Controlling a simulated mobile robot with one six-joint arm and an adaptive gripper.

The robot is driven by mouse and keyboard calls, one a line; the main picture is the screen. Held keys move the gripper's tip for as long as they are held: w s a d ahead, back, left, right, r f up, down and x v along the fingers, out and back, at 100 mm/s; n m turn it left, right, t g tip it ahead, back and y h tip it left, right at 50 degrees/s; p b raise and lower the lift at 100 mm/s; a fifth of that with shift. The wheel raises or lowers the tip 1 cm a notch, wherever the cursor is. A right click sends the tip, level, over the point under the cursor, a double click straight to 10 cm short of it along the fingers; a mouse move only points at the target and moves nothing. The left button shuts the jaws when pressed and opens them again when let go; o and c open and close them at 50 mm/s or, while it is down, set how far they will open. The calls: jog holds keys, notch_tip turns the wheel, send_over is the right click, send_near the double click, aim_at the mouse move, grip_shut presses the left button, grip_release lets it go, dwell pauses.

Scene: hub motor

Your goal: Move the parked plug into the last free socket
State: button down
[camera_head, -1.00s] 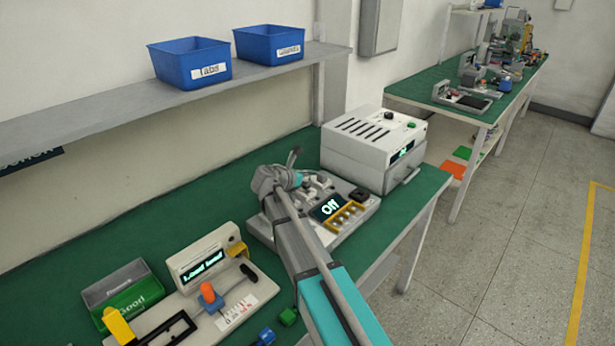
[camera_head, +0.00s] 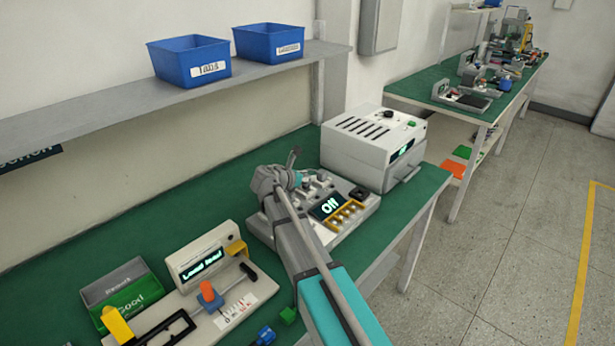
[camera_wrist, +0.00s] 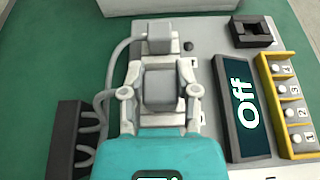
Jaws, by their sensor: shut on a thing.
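The motor test box (camera_head: 345,225) stands on the green bench with its display (camera_wrist: 242,105) reading "Off". In the wrist view, my gripper (camera_wrist: 160,92) is shut on a grey plug (camera_wrist: 160,85), one finger on each side, over the box's left part. A second grey plug (camera_wrist: 160,38) sits just beyond it, its cable curving away to the left. The sockets under the plugs are hidden by the plugs and my gripper. In the head view, my gripper (camera_head: 288,180) covers the box's left side.
A dark block (camera_wrist: 65,138) with cables stands left of my gripper. A black square holder (camera_wrist: 253,32) and a yellow frame with numbered buttons (camera_wrist: 287,105) are on the box's right. A vented white unit (camera_head: 372,150) stands behind. A lever fixture (camera_head: 205,280) is at left.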

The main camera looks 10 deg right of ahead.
jog(key=shift+f, duration=0.25)
jog(key=shift+c, duration=1.3)
grip_release()
jog(key=shift+r, duration=0.15)
